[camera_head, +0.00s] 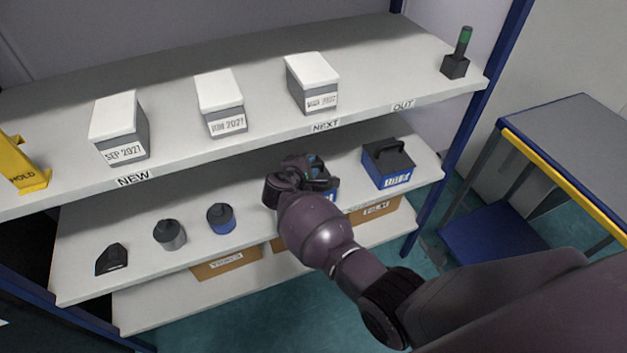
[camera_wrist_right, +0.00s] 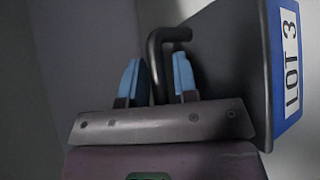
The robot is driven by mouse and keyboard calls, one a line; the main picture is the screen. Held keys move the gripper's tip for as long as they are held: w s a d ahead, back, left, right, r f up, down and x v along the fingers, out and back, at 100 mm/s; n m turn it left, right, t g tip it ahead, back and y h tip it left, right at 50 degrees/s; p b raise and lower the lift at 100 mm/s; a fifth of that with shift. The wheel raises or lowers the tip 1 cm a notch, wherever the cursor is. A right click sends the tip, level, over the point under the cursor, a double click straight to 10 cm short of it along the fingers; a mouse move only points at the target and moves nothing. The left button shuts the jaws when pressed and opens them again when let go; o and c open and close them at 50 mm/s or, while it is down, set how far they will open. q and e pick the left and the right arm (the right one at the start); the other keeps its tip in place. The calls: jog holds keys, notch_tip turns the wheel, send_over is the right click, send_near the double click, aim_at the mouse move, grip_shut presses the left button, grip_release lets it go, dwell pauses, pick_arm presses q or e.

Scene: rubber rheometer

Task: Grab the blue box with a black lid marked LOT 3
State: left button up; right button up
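The blue box with a black lid marked LOT 3 (camera_wrist_right: 291,70) fills the right of the right wrist view, label turned sideways. Its black handle (camera_wrist_right: 155,60) rises from the lid. In the head view the box (camera_head: 332,192) stands on the middle shelf, mostly hidden behind my right gripper (camera_head: 300,172). In the right wrist view my right gripper (camera_wrist_right: 158,85) has its blue-padded fingers on either side of the handle, with narrow gaps showing, so it looks open around the handle. My left gripper is not in view.
A similar blue box with a black lid (camera_head: 388,165) stands to the right on the middle shelf (camera_head: 270,190). Round containers (camera_head: 221,218) stand to the left. The upper shelf (camera_head: 365,72) with white-lidded boxes (camera_head: 313,82) overhangs behind. A blue-framed table (camera_head: 570,140) stands right.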

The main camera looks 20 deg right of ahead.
jog(key=shift+a+r, duration=0.1)
jog(key=shift+c, duration=0.3)
grip_shut()
dwell(0.9)
